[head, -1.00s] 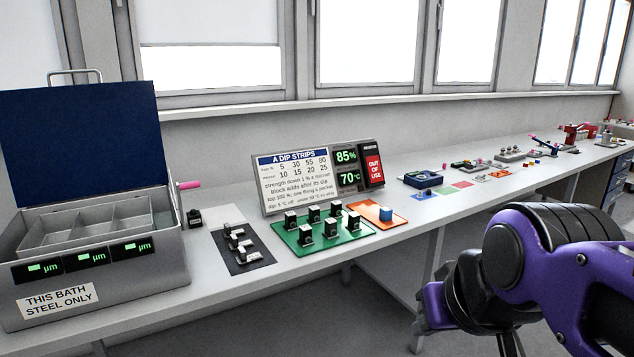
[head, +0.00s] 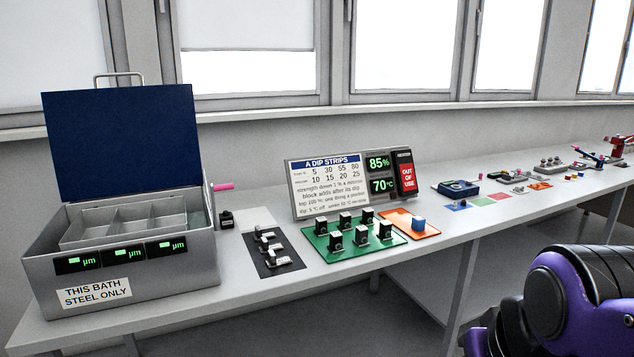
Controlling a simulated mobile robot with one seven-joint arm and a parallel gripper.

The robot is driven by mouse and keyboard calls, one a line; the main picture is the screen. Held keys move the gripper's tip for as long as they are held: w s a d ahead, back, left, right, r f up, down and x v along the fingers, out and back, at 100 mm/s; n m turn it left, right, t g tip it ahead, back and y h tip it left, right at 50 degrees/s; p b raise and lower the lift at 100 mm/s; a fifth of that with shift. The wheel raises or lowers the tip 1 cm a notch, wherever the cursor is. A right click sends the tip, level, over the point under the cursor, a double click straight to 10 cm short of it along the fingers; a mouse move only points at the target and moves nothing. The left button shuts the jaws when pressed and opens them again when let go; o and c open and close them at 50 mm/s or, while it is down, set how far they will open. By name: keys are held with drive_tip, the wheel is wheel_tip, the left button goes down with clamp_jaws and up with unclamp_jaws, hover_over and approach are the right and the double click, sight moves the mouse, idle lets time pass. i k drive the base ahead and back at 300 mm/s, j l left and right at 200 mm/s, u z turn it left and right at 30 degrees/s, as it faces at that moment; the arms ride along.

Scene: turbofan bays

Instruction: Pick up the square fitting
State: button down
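I cannot tell for certain which piece is the square fitting. Several small black blocks with pale tops stand on a green mat (head: 318,254) at the middle of the bench. Several grey-white and black fittings (head: 270,246) sit on a dark mat (head: 262,271) to its left. A small black piece (head: 226,219) stands beside the metal bath. Only a purple and black part of my arm shows at the lower right; my gripper's fingers are out of view.
An open grey bath (head: 130,281) with a blue lid (head: 122,143) and inner compartments stands at the left, labelled "THIS BATH STEEL ONLY". A sign panel (head: 335,187) reading "A DIP STRIPS" stands behind the green mat. A blue device (head: 458,189) and other items line the bench (head: 390,262) rightward.

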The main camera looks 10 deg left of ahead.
sight(384, 234)
drive_tip(key=i+u, duration=0.1)
drive_tip(key=u, duration=0.55)
drive_tip(key=i+l+u, duration=0.55)
drive_tip(key=l, duration=0.15)
drive_tip(key=i+l+u, duration=0.1)
drive_tip(key=l, duration=0.25)
drive_tip(key=i+l+u, duration=0.15)
drive_tip(key=i+l, duration=0.3)
drive_tip(key=l, duration=0.2)
drive_tip(key=i+l, duration=0.15)
drive_tip(key=l, duration=0.2)
drive_tip(key=i+l, duration=0.15)
drive_tip(key=l, duration=0.25)
drive_tip(key=i+l, duration=0.15)
drive_tip(key=l, duration=0.2)
drive_tip(key=u, duration=0.05)
